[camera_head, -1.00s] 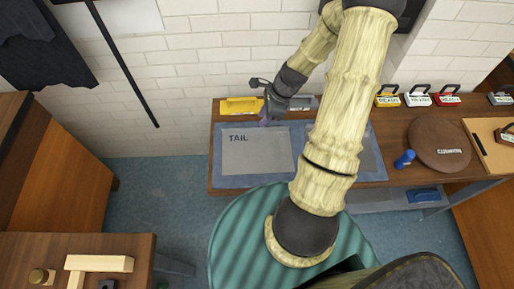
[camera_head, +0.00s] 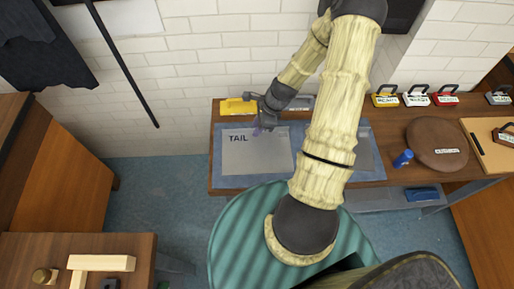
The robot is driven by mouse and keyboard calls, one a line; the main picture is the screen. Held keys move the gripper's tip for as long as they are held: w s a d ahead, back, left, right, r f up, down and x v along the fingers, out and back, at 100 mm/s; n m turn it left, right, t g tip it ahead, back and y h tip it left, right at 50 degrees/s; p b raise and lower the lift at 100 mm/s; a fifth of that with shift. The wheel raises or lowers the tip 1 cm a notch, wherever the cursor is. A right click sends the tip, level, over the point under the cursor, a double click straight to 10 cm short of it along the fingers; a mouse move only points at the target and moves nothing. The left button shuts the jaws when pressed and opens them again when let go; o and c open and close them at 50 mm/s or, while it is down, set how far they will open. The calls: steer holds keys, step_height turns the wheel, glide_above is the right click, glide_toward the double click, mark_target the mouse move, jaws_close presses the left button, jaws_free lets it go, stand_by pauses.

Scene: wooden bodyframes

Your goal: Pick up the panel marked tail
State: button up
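The panel marked TAIL (camera_head: 255,160) is a flat grey rectangle with dark lettering near its top left. It lies on a blue mat (camera_head: 226,181) on the wooden bench. My gripper (camera_head: 258,125) is over the panel's back edge, near the middle of that edge. A small purple part shows at its tip. The frames do not show whether the fingers are apart, or whether they touch the panel. My arm crosses the right part of the mat and hides some of it.
A yellow block (camera_head: 238,106) stands at the bench's back left, close to my gripper. To the right are several handled blocks (camera_head: 418,98), a brown round cushion (camera_head: 436,150), a blue bottle (camera_head: 402,159) and a tan board (camera_head: 489,150). A white brick wall is behind.

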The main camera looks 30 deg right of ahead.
jaws_close()
steer(key=shift+r, duration=0.1)
step_height(320, 180, up, 10)
steer(key=shift+b, duration=0.4)
stand_by(0.8)
